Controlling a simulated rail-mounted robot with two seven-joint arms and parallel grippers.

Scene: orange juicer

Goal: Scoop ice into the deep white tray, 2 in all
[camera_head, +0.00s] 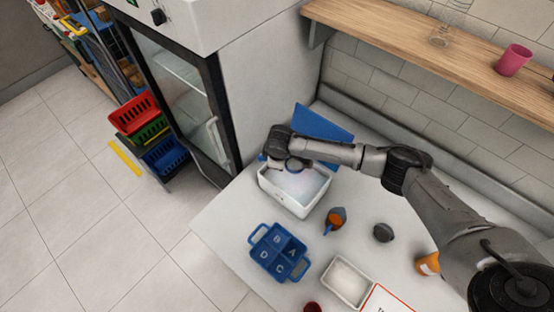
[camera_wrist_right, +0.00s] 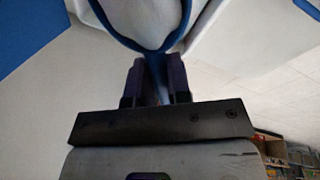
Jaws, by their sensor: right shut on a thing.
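My right gripper (camera_head: 277,162) is over the left back part of a white box (camera_head: 287,205) with its blue lid (camera_head: 324,122) standing open behind. In the wrist view the right gripper (camera_wrist_right: 157,82) is shut on the blue handle (camera_wrist_right: 158,78) of a scoop. The scoop's blue rim (camera_wrist_right: 112,38) curves around a whitish inside; whether that is ice is unclear. In the head view the scoop (camera_head: 294,169) is partly hidden by my wrist, inside or just above the box. A white tray (camera_head: 329,291) stands at the front, with a pale, speckled inside. My left gripper is out of view.
A blue lettered tray (camera_head: 260,236) sits left of the white tray. An orange-and-dark item (camera_head: 335,219), a dark round item (camera_head: 383,232) and an orange cup (camera_head: 428,264) stand on the counter (camera_head: 221,215). A red-edged sheet (camera_head: 388,302) lies right of the tray. A wooden shelf (camera_head: 430,45) is above.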

